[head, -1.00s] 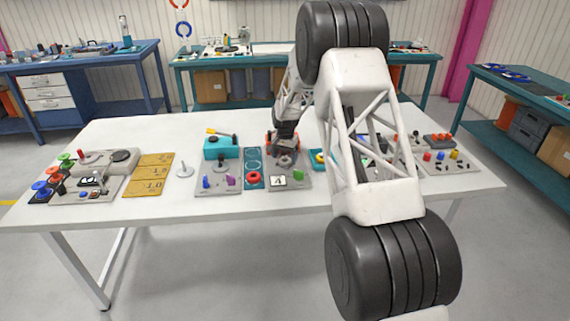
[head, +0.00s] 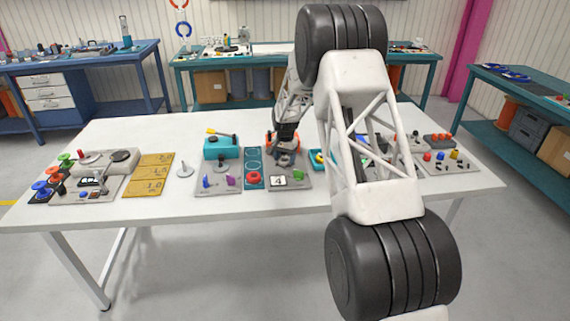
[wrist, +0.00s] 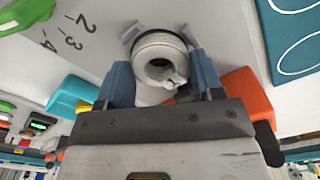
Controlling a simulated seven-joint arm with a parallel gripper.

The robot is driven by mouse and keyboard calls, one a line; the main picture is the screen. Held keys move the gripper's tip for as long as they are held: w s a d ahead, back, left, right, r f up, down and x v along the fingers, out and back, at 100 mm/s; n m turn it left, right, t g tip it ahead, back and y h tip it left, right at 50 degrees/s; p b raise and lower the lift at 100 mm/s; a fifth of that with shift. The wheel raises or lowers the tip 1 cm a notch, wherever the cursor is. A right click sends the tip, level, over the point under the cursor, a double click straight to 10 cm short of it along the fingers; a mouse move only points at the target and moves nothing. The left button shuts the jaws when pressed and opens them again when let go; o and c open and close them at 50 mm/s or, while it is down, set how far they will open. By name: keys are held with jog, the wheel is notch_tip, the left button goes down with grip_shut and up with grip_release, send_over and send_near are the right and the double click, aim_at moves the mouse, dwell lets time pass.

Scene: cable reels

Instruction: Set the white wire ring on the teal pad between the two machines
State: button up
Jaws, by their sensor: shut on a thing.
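The white wire ring (wrist: 160,42) sits between the two fingers of my gripper (wrist: 161,45) in the wrist view. My gripper is shut on it, and a grey part shows in its centre. I cannot tell whether the ring is clear of the machine. In the head view my gripper (head: 284,152) is over the back of the right machine (head: 297,184), and the ring is not clear there. The teal pad (head: 253,160) lies left of it, between this machine and the left machine (head: 207,190). The pad has white outlined circles; its edge shows at right in the wrist view (wrist: 268,30).
A red ring-shaped part (head: 253,177) is at the front of the pad. A teal box (head: 221,148) with a yellow-handled tool stands behind the left machine. The table front is clear.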

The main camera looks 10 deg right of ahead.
notch_tip(320, 180, up, 7)
jog(key=shift+r, duration=0.2)
dwell(0.5)
send_over(253, 165)
notch_tip(253, 165, down, 2)
jog(key=shift+w+f, duration=0.1)
jog(key=shift+f, duration=0.05)
dwell(0.3)
jog(key=shift+f, duration=0.1)
jog(key=shift+f, duration=2.2)
jog(key=shift+f, duration=0.35)
jog(key=o, duration=1.1)
